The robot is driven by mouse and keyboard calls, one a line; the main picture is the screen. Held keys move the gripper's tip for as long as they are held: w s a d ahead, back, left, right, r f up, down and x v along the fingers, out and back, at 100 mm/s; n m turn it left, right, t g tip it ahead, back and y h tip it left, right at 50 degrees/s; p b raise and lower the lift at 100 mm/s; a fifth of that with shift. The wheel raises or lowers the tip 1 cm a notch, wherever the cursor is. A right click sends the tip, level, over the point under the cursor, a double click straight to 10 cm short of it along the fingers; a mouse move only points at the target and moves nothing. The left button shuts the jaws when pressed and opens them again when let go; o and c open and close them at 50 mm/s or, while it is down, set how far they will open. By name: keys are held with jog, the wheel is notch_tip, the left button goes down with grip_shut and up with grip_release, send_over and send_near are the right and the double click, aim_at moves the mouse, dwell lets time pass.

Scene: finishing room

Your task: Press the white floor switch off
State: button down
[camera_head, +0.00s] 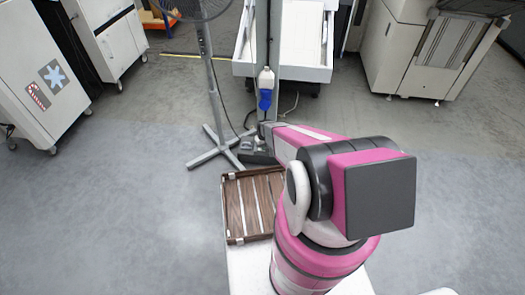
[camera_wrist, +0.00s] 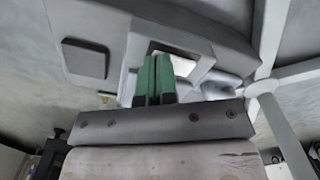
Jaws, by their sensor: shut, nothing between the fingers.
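The floor switch is a grey housing (camera_wrist: 115,38) that fills the upper middle of the wrist view. It has a dark square pad on the left and a recess holding a white rocker (camera_wrist: 181,63) on the right. My gripper (camera_wrist: 154,66) is shut and empty, its two green fingers side by side. The fingertips are at the recess, just left of the white rocker and partly covering it. I cannot tell whether they touch it or which way it is tipped. In the head view, the housing (camera_head: 256,152) shows small on the floor, partly behind my arm.
A fan stand (camera_head: 215,90) with crossed feet is close left of the switch; its leg also shows in the wrist view (camera_wrist: 275,105). A slatted wooden crate (camera_head: 232,210) is nearer. A post with a blue plug (camera_head: 265,98) rises behind. Open floor lies left.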

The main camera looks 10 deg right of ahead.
jog(key=shift+r, duration=3.5)
jog(key=shift+r, duration=0.1)
jog(key=s+r, duration=0.7)
jog(key=r, duration=0.4)
jog(key=s+r+m, duration=0.1)
jog(key=s+r, duration=0.6)
jog(key=r, duration=0.5)
jog(key=s+r+m, duration=0.1)
jog(key=s+r, duration=0.6)
jog(key=r, duration=0.4)
jog(key=shift+s+r, duration=0.15)
jog(key=shift+r, duration=0.25)
